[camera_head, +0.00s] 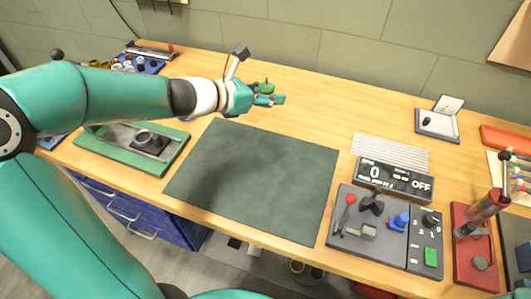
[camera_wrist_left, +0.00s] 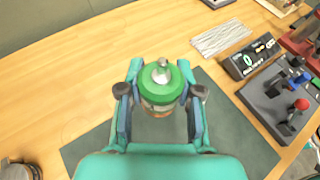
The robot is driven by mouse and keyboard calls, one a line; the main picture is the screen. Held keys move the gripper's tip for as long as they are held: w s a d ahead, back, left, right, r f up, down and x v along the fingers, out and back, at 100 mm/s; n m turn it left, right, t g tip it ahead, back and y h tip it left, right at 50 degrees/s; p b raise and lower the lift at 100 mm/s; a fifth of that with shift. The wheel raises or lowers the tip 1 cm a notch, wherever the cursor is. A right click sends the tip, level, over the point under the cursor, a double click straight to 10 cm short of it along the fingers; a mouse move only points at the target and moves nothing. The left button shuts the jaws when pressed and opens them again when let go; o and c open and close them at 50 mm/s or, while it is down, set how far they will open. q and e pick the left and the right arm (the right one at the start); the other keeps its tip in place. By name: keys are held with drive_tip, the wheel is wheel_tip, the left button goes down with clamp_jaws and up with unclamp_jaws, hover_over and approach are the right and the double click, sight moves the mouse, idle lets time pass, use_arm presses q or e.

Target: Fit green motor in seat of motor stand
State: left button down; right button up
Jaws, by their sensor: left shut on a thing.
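The green motor (camera_head: 266,87) has a green top and a metal shaft. My left gripper (camera_head: 262,97) is shut on it and holds it above the back of the wooden bench. In the left wrist view the motor (camera_wrist_left: 160,87) sits upright between the two fingers, shaft towards the camera. My right gripper is not in view.
A dark mat (camera_head: 255,180) lies clear in the middle. A green tray (camera_head: 107,149) with a round metal part is at the left. A display box (camera_head: 395,180) reading OFF and a ribbed pad (camera_head: 390,150) stand behind the grey base. A red fixture (camera_head: 476,248) is right.

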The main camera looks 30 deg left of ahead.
use_arm(q)
drive_tip(key=b, duration=0.4)
hover_over(267, 150)
wheel_tip(267, 150, down, 13)
drive_tip(key=shift+w+r, duration=0.15)
drive_tip(key=shift+r, duration=0.05)
drive_tip(key=shift+f, duration=2.45)
drive_tip(key=shift+f, duration=0.1)
drive_tip(key=c, duration=0.8)
unclamp_jaws()
drive_tip(key=shift+o, duration=0.2)
drive_tip(key=shift+a, duration=0.1)
drive_tip(key=v, duration=1.2)
drive_tip(key=shift+p, duration=0.3)
